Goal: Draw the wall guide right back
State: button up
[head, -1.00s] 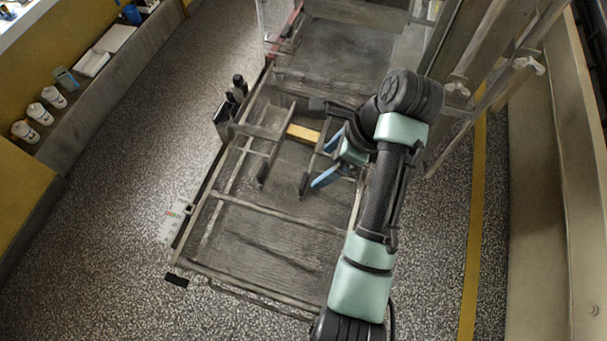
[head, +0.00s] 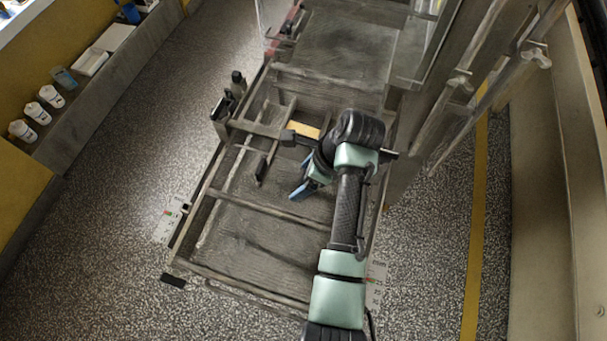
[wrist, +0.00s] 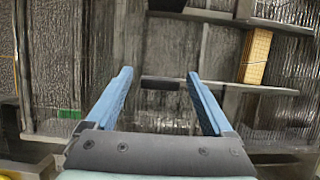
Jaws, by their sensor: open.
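Two slim metal guides run lengthwise over the mesh. The left guide (head: 269,158), with a dark end, is plain in the head view. The right guide (wrist: 265,90) is mostly hidden there by my arm. In the wrist view it runs crosswise, its dark end (wrist: 160,84) lying in line between my fingers. I cannot tell contact. The pictures do not label which is the wall guide. My gripper (head: 301,187) is open, low over the right part of the mesh; its two blue fingers show apart in the wrist view (wrist: 158,78).
A yellow block (head: 304,130) lies between the guides, also in the wrist view (wrist: 255,57). A crossbar (head: 252,128) spans the frame, with dark knobs (head: 237,85) at the left. The mesh (head: 245,240) nearer me is clear. Metal framework (head: 450,90) stands at the right.

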jog(key=shift+c, duration=0.2)
grip_shut()
